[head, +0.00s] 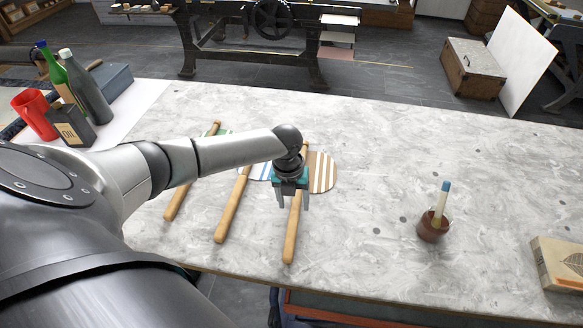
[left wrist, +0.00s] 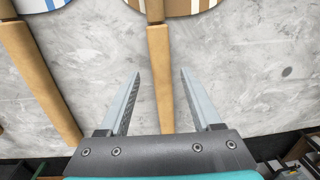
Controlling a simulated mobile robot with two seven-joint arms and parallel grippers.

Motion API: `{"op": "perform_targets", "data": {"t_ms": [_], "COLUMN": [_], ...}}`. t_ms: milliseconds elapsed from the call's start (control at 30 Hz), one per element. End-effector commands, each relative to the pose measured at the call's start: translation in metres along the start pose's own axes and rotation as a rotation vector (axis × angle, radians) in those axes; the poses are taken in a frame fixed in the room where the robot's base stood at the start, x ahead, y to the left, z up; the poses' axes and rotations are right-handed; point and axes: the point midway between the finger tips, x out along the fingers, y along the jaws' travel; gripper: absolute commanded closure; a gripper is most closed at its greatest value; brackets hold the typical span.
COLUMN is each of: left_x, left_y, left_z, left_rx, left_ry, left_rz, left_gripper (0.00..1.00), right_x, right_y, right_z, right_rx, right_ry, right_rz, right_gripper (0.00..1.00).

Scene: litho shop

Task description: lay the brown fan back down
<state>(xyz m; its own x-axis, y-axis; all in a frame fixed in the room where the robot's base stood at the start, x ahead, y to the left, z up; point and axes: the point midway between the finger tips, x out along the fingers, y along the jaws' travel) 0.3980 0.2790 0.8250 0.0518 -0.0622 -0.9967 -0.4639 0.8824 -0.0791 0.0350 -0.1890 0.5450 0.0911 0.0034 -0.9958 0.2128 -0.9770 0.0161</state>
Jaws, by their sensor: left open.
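The brown fan (head: 318,172) has a brown-and-white striped head and a long wooden handle. It lies on the stone tabletop (head: 370,150), the rightmost of three fans, its handle pointing to the front edge. My left gripper (head: 292,204) is above its handle, fingers open. In the left wrist view the brown fan's handle (left wrist: 159,75) runs between the two open fingers (left wrist: 158,92), touching neither as far as I can see. The arm hides part of the fan's head in the head view. My right gripper is not in view.
A blue-striped fan (head: 232,205) and a green fan (head: 192,170) lie to the left. Bottles (head: 88,88) and a red jug (head: 34,113) stand at far left.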

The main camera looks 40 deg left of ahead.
Motion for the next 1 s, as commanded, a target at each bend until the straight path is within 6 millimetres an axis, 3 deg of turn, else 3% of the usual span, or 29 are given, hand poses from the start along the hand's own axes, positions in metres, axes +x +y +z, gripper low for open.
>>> {"op": "perform_targets", "data": {"t_ms": [400,533,733,1000], "left_x": [-0.096,-0.12,-0.141,-0.144], "left_y": [0.0,0.0,0.0,0.0], "left_z": [0.001,0.001,0.001,0.0], "left_rx": [0.001,0.0,0.0,0.0], "left_ry": [-0.005,-0.004,-0.002,0.0], "left_rz": [0.0,0.0,0.0,0.0], "left_gripper": [0.35,0.35,0.35,0.35], "right_x": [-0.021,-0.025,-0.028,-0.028], "right_y": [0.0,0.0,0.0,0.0], "right_z": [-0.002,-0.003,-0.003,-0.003], "right_rx": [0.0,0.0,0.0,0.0], "right_ry": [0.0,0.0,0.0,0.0], "right_rz": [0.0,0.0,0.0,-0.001], "right_gripper": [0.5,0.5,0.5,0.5]}}
